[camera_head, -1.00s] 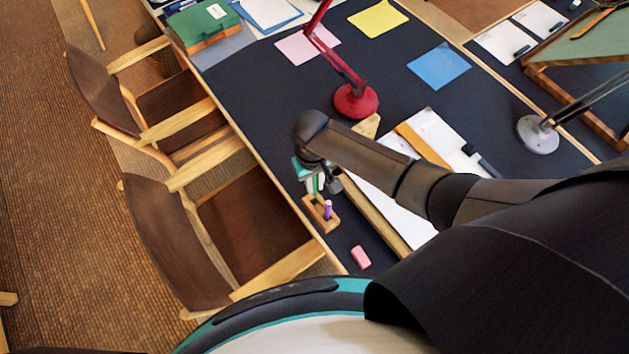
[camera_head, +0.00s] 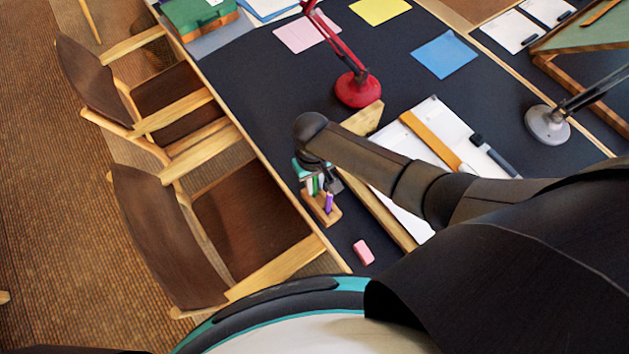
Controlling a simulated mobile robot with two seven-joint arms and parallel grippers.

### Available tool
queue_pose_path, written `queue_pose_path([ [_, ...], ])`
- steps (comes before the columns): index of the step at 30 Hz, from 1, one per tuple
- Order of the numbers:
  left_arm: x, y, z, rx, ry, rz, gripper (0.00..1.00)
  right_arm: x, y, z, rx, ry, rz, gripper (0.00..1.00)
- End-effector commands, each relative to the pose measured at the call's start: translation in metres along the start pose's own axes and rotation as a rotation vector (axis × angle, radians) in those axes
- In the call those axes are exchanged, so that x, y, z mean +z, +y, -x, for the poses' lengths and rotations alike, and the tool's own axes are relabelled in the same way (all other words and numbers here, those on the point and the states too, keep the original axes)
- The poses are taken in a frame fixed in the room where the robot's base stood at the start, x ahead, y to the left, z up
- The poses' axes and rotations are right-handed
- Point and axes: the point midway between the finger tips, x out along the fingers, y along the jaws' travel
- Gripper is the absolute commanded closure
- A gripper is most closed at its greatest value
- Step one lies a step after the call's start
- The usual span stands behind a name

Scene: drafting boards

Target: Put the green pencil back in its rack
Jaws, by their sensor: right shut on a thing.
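My right gripper (camera_head: 317,184) points down over the near left edge of the dark desk, shut on the green pencil (camera_head: 314,187). Only a short green length of the pencil shows between the fingers. Right below is the small wooden rack (camera_head: 322,215), with a purple pencil (camera_head: 329,202) standing in its near part. The green pencil's lower end is at the rack's far part; I cannot tell whether it is inside a hole or just above. My left gripper is not in view.
A pink eraser (camera_head: 363,252) lies near the rack. A red lamp (camera_head: 358,89) stands beyond my right arm. A white sheet with a wooden ruler (camera_head: 431,141) lies to the right. Chairs (camera_head: 225,215) stand along the left desk edge.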

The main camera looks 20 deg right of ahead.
Motion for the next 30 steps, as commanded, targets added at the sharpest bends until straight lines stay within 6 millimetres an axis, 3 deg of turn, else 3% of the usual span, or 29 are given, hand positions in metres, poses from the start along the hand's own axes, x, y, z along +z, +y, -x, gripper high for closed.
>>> queue_pose_path([
  [30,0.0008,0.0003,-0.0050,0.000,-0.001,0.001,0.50,-0.0006,0.0000,-0.0069,0.000,0.001,0.000,1.00],
])
